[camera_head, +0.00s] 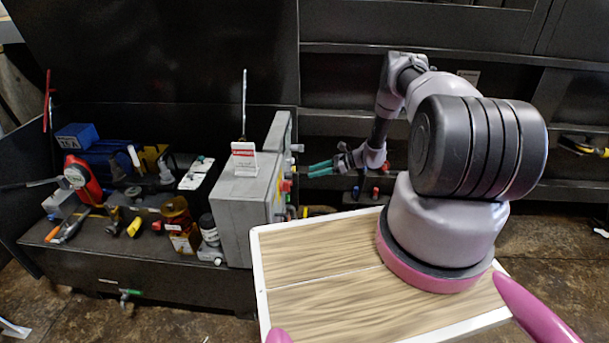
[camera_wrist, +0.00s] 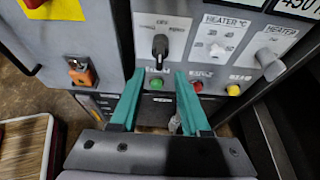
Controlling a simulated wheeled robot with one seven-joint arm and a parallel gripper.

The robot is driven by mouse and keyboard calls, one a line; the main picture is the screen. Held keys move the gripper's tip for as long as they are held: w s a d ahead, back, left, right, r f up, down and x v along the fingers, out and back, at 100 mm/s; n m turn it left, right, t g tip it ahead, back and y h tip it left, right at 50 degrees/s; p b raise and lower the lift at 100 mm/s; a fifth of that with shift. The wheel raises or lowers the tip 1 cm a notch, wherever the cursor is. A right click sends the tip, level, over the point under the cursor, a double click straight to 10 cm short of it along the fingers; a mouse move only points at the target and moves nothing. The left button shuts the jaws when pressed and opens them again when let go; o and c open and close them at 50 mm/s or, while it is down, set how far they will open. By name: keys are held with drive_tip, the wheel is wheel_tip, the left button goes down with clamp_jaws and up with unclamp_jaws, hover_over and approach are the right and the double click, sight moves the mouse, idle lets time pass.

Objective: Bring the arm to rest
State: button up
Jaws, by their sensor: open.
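My arm rises from my wood-topped base at the right in the head view and reaches out away from me. My gripper (camera_head: 321,169) has teal fingers pointing left toward the side of a grey control box (camera_head: 241,204). In the wrist view my gripper (camera_wrist: 158,88) is open and empty, its two teal fingers apart. Beyond the fingertips is the control panel (camera_wrist: 187,65), with a black rotary knob (camera_wrist: 160,46) and a green button (camera_wrist: 157,84) between them. I cannot tell whether the fingertips touch the panel.
A dark bench (camera_head: 120,248) at the left holds several tools, bottles and a blue box (camera_head: 77,136). A red and white sign (camera_head: 244,158) stands on the control box. Dark machine walls stand behind my arm. Floor at the right (camera_head: 550,255) looks clear.

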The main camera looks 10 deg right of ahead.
drive_tip(key=shift+v, duration=0.9)
wheel_tip(320, 180, up, 12)
drive_tip(key=w+n+g, duration=0.1)
drive_tip(key=w+n, duration=0.1)
drive_tip(key=n, duration=0.1)
drive_tip(key=s+a+r+n+g+h, duration=0.1)
drive_tip(key=s+r+n+h, duration=0.15)
drive_tip(key=r, duration=0.85)
drive_tip(key=s+a+r+n+h, duration=0.1)
drive_tip(key=s+a+r+n, duration=0.15)
drive_tip(key=r, duration=0.75)
drive_tip(key=s+a+r+n+g+h, duration=0.1)
drive_tip(key=s+r+n+h, duration=0.15)
drive_tip(key=r, duration=0.85)
drive_tip(key=s+r+n+t+h, duration=0.2)
drive_tip(key=s+r+n, duration=0.1)
drive_tip(key=s+r, duration=1)
drive_tip(key=s+r+n+t+h, duration=0.1)
drive_tip(key=s+r+n+t, duration=0.1)
drive_tip(key=s, duration=0.7)
drive_tip(key=s+d+r+n+t+h, duration=0.1)
drive_tip(key=s+r+n+t, duration=0.1)
drive_tip(key=s, duration=0.8)
drive_tip(key=shift+h, duration=0.4)
